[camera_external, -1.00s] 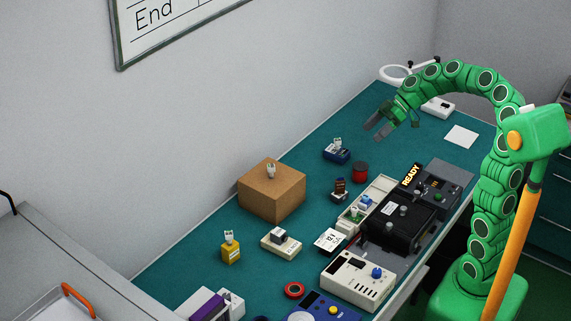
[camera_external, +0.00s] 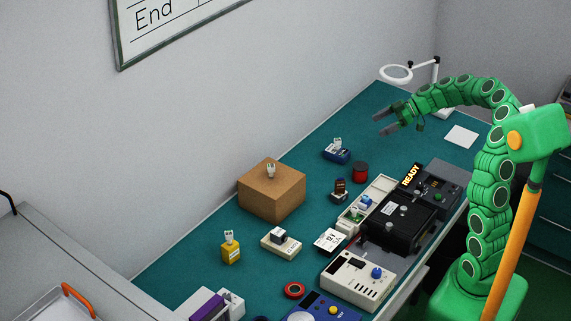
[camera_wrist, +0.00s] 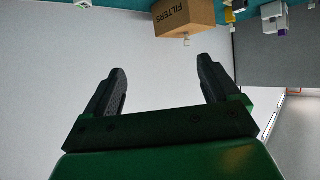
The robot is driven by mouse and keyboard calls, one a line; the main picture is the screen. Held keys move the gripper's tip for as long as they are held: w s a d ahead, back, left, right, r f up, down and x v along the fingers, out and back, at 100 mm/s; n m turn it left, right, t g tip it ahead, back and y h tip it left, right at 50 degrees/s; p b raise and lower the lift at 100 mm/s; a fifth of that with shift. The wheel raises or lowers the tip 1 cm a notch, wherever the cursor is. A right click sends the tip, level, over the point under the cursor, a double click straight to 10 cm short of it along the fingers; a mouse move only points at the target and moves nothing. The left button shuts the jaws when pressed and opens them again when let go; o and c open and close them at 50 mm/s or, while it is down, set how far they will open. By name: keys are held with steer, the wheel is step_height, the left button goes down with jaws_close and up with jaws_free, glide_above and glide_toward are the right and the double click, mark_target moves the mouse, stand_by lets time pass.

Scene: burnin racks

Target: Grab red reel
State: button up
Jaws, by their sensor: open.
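A small upright red cylinder (camera_external: 360,174) with a dark top stands on the green bench top, right of the blue device. A flat red ring (camera_external: 294,290) with a dark centre lies near the front of the bench. I cannot tell for sure which of them is the red reel. My gripper (camera_external: 380,124) is open and empty, in the air above the far part of the bench, above and beyond the cylinder in the picture. In the wrist view my gripper (camera_wrist: 162,68) shows two parted fingers with nothing between them; neither red thing shows there.
A cardboard box (camera_external: 272,194) with a small part on top stands by the wall; it also shows in the wrist view (camera_wrist: 183,16). A blue device (camera_external: 337,153), a black unit (camera_external: 398,222) and a white unit (camera_external: 358,280) crowd the bench. A magnifier lamp (camera_external: 397,74) stands at the far end.

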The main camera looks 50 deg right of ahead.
glide_toward(364, 166)
steer(key=x, duration=0.3)
steer(key=shift+w+f, duration=0.15)
steer(key=shift+f, duration=0.35)
steer(key=shift+x, duration=1.2)
steer(key=shift+r+x, duration=0.15)
steer(key=shift+x, duration=1.2)
steer(key=shift+r+x, duration=0.1)
steer(key=shift+x, duration=1.3)
steer(key=shift+w, duration=0.1)
steer(key=c, duration=1.2)
steer(key=shift+r, duration=0.1)
